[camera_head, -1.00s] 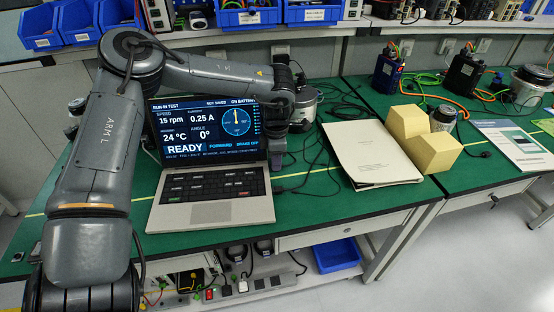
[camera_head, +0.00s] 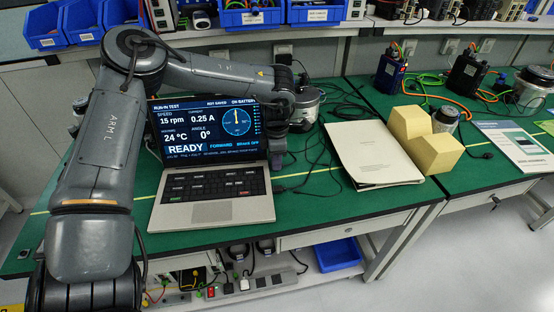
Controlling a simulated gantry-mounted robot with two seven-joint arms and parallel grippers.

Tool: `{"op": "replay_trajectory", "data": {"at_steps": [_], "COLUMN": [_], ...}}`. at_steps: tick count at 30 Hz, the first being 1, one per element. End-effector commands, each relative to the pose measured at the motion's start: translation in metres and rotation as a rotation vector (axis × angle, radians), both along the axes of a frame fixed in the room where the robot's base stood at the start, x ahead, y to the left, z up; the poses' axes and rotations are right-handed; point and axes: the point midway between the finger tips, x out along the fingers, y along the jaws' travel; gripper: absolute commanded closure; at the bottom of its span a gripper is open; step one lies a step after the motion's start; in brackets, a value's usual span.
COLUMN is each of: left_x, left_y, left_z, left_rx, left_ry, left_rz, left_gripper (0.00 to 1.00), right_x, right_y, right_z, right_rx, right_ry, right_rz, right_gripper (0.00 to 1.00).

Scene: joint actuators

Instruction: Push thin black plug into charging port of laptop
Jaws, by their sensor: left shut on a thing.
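The open grey laptop (camera_head: 222,211) stands on the green bench mat with its screen (camera_head: 208,128) lit, reading READY and ON BATTERY. My left arm reaches over from the left, behind the screen and down at its right side. My left gripper (camera_head: 277,158) points down close beside the laptop's right edge, near the hinge. It is shut on the thin black plug, which is too small and dark to make out between the fingers. The charging port is not visible, so I cannot tell whether plug and port touch. A dark cable end (camera_head: 280,189) lies by the laptop's right edge. My right gripper is out of view.
Black cables (camera_head: 322,165) tangle right of the gripper. A paper folder (camera_head: 372,155), yellow foam blocks (camera_head: 432,150) and a metal cylinder (camera_head: 446,120) lie further right. Blue bins (camera_head: 130,15) line the back shelf.

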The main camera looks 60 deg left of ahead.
Motion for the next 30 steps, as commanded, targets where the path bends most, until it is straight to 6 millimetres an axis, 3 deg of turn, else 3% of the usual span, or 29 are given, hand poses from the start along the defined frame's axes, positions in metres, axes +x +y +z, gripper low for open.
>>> {"op": "replay_trajectory", "data": {"at_steps": [30], "left_x": [-0.0062], "left_y": [0.0055], "left_z": [-0.0007], "left_rx": [0.000], "left_ry": [0.005], "left_rz": [0.004], "left_gripper": [1.00], "right_x": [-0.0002], "right_y": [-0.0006], "right_z": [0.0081], "right_rx": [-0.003], "right_ry": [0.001], "right_rz": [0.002], "right_gripper": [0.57]}}
